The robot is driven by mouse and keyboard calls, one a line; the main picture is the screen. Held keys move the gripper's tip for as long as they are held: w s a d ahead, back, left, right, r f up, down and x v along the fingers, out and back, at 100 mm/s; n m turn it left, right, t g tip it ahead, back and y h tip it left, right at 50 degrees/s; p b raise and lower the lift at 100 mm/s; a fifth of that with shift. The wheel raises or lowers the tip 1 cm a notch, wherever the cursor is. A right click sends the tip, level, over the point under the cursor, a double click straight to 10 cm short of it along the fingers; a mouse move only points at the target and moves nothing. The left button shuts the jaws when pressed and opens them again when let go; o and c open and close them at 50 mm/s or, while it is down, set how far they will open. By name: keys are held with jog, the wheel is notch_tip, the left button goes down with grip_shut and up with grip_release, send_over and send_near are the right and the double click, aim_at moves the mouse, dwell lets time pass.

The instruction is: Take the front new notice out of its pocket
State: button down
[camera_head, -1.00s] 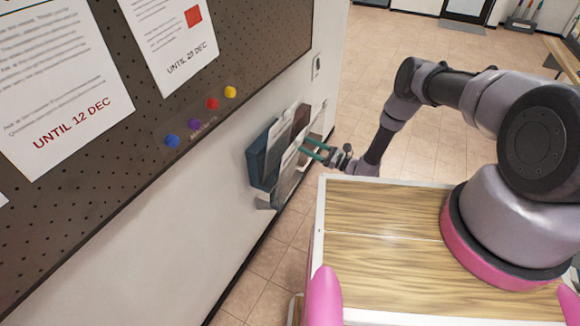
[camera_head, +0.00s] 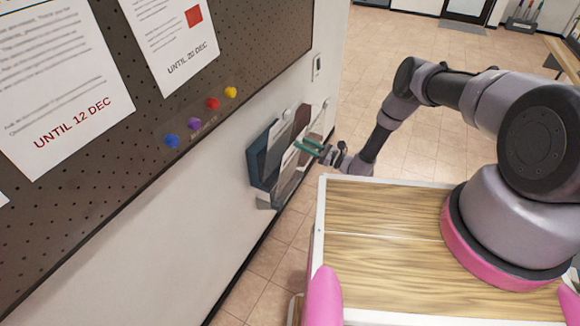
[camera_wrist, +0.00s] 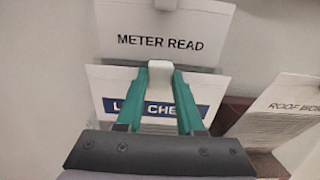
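In the wrist view the front notice (camera_wrist: 103,82) is a white card with a blue band. Its lettering is partly covered by my fingers. A pale tab (camera_wrist: 160,74) stands at its top edge, between the tips of my gripper (camera_wrist: 161,80). The teal fingers stand on both sides of the tab; whether they press on it I cannot tell. A second notice (camera_wrist: 160,42) reading METER READ stands behind, with its own tab. In the head view my gripper (camera_head: 306,146) is at the wall pockets (camera_head: 263,165), and the pocketed papers (camera_head: 290,165) are partly hidden.
To the right in the wrist view is another paper (camera_wrist: 278,112), by a brown pocket. A dark pegboard (camera_head: 250,50) with posted notices and coloured pins is on the wall. A wood-topped surface (camera_head: 375,215) lies right of the pockets. The floor beyond is open.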

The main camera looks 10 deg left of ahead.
jog(key=s+d+r, duration=0.1)
jog(key=d+r, duration=0.2)
jog(key=r, duration=1.7)
jog(key=shift+d, duration=0.2)
jog(key=shift+s+d+r, duration=0.1)
jog(key=shift+s+d, duration=0.1)
jog(key=shift+d, duration=0.1)
dwell(0.4)
jog(key=shift+v, duration=1.1)
jog(key=shift+s+d+r, duration=0.1)
jog(key=shift+d+r, duration=0.1)
jog(key=r+v, duration=0.1)
jog(key=v, duration=0.5)
jog(key=shift+s+d, duration=0.2)
jog(key=shift+d, duration=0.2)
